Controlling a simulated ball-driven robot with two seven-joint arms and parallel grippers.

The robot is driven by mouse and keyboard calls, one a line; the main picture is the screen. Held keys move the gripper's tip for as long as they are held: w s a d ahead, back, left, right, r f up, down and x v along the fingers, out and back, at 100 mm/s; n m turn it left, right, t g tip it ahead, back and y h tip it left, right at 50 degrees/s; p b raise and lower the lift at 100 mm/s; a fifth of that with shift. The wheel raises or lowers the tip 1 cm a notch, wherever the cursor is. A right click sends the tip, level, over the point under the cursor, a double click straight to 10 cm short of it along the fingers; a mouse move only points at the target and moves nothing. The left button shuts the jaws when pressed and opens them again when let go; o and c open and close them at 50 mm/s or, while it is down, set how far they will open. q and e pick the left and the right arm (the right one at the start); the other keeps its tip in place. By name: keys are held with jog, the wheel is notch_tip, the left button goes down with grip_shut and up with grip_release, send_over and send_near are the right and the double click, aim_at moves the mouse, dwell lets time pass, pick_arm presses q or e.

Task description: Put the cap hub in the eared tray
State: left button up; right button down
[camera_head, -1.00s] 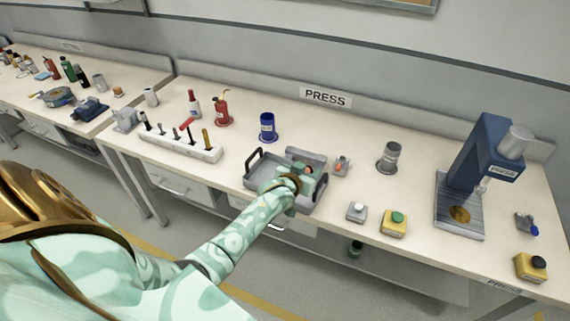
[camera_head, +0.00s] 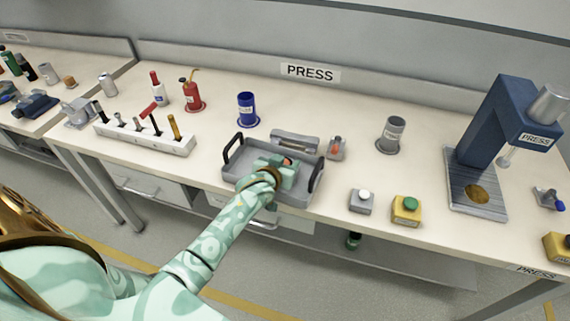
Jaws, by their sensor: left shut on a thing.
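The eared tray (camera_head: 236,176) is a shallow grey tray with a black handle at each end, near the front edge of the bench. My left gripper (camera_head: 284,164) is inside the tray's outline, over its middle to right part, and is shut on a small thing. Only a small orange-red spot of that thing, taken to be the cap hub (camera_head: 288,160), shows between the fingers. The rest is hidden by the gripper, and I cannot tell whether it touches the tray floor. My right gripper is not in view.
A blue cup (camera_head: 247,109) is behind, a tool rack (camera_head: 145,138) to the left. A white-button box (camera_head: 361,201) and a yellow green-button box (camera_head: 406,210) stand right.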

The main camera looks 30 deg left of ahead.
pick_arm(q)
jog(key=o, duration=0.9)
jog(key=shift+o, duration=1.4)
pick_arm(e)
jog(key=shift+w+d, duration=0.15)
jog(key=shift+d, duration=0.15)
pick_arm(q)
jog(key=shift+s+r, duration=0.15)
jog(key=shift+r, duration=0.05)
jog(key=p+v, duration=0.4)
jog(key=v, duration=0.7)
jog(key=shift+s, duration=0.4)
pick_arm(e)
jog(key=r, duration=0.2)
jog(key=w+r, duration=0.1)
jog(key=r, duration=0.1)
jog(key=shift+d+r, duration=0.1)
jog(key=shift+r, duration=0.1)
pick_arm(q)
jog(key=shift+d, duration=0.15)
